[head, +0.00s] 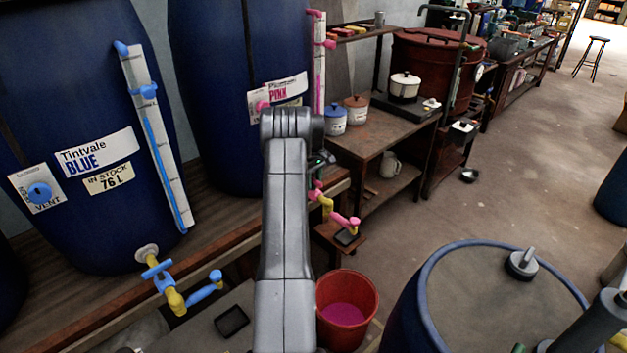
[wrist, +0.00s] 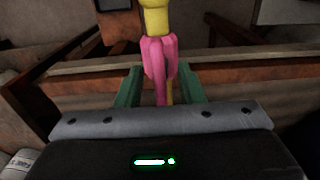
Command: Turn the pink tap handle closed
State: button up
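The pink tap shows in the head view just right of my arm, with a yellow body (head: 326,203) and a pink spout (head: 347,221). Its pink handle (head: 316,190) is partly hidden behind my arm there. In the wrist view the pink handle (wrist: 160,58) hangs below a yellow part (wrist: 154,20), at the middle. My gripper (wrist: 160,84) has its two green fingers apart, one on each side of the handle. Whether either finger touches it I cannot tell. In the head view my arm hides most of the gripper.
A red bucket (head: 347,310) with pink liquid stands below the spout. The pink-labelled vat (head: 225,60) and the blue-labelled vat (head: 70,110) stand behind on a wooden bench. A blue drum (head: 410,310) is at front right. Open floor (head: 460,215) lies to the right.

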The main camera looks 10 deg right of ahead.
jog(key=shift+c, duration=0.4)
grip_shut()
jog(key=shift+m, duration=0.4)
jog(key=m+b, duration=0.1)
jog(key=m, duration=0.2)
jog(key=shift+m, duration=0.3)
jog(key=m+b, duration=0.1)
jog(key=m, duration=0.3)
jog(key=shift+m, duration=0.3)
jog(key=m, duration=0.4)
jog(key=shift+m, duration=0.3)
jog(key=shift+r+m, duration=0.1)
jog(key=shift+m, duration=2.1)
